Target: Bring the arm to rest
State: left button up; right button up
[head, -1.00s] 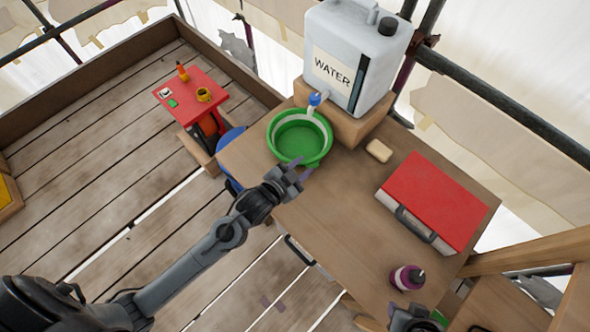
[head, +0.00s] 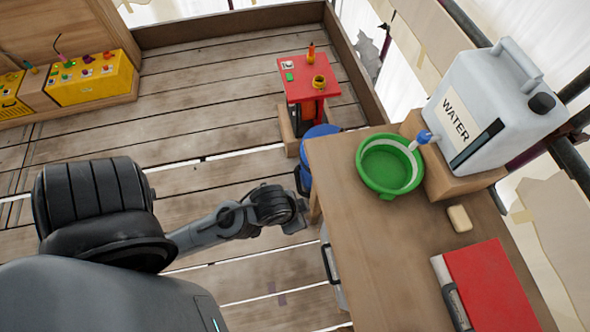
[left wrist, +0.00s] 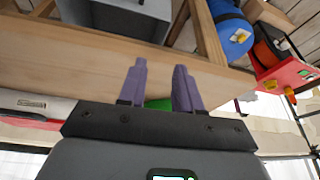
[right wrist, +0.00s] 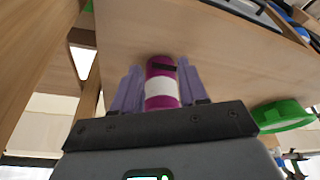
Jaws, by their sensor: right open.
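My left arm reaches in from the left of the head view. Its gripper (head: 297,218) is beside the left edge of the wooden table (head: 345,235). In the left wrist view its two purple fingers (left wrist: 160,88) stand apart with nothing held between them. My right gripper (right wrist: 156,92) shows only in its wrist view. Its fingers are apart, with a magenta bottle with a white band (right wrist: 161,84) seen between them. I cannot tell whether the fingers touch the bottle.
On the table are a green basin (head: 390,166), a WATER canister (head: 500,105) on a wooden block, a soap bar (head: 459,218) and a red-lidded case (head: 490,285). A small red table (head: 308,84) and a yellow organizer (head: 92,80) stand further back. The plank floor between is mostly clear.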

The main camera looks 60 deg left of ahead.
pick_arm(q)
jog(key=shift+s+a+r+g, duration=0.15)
jog(key=shift+s+g, duration=0.15)
jog(key=shift+s, duration=0.35)
